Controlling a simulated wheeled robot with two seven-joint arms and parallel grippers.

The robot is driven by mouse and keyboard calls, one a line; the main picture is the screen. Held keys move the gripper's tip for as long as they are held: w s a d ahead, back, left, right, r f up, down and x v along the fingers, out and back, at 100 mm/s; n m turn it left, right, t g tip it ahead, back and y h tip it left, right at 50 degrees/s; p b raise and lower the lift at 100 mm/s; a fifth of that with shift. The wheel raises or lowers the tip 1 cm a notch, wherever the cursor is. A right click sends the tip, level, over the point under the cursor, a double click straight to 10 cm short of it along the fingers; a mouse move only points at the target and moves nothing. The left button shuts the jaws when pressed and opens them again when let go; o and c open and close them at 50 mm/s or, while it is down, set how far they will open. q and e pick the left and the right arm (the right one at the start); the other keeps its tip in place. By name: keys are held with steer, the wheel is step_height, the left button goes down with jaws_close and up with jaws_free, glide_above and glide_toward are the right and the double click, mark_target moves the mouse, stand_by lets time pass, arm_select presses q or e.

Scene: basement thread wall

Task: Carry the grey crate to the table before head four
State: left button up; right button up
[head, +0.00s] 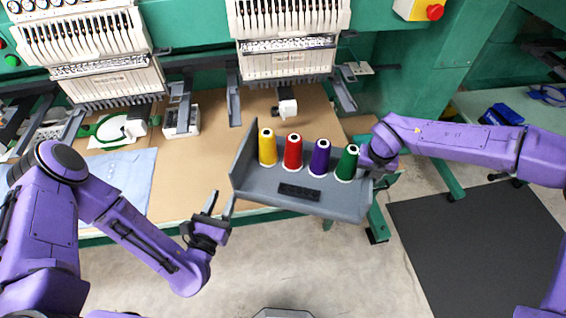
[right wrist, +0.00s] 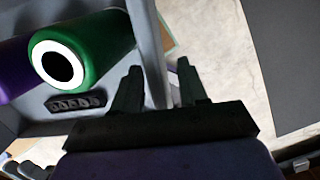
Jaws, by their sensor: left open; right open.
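The grey crate (head: 262,190) sits at the front edge of the brown table top (head: 205,180), its front part showing past that edge. It holds a yellow cone (head: 268,147), a red cone (head: 292,152), a purple cone (head: 318,158) and a green cone (head: 346,163), all upright. My left gripper (head: 220,202) is open and empty, just left of the crate's left wall and apart from it. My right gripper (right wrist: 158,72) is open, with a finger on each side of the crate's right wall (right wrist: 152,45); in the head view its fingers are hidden.
Embroidery heads (head: 285,45) stand over the table's back. A pale blue cloth (head: 128,180) and a green hoop (head: 112,130) lie at left. A small white device (head: 287,108) is behind the crate. A dark mat (head: 470,245) covers floor at right; the front floor (head: 330,265) is mostly clear.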

steer(key=r, duration=0.4)
steer(key=s+r, duration=0.1)
steer(key=r, duration=0.7)
steer(key=shift+s+a, duration=0.1)
steer(key=shift+s, duration=0.15)
steer(key=shift+f, duration=0.1)
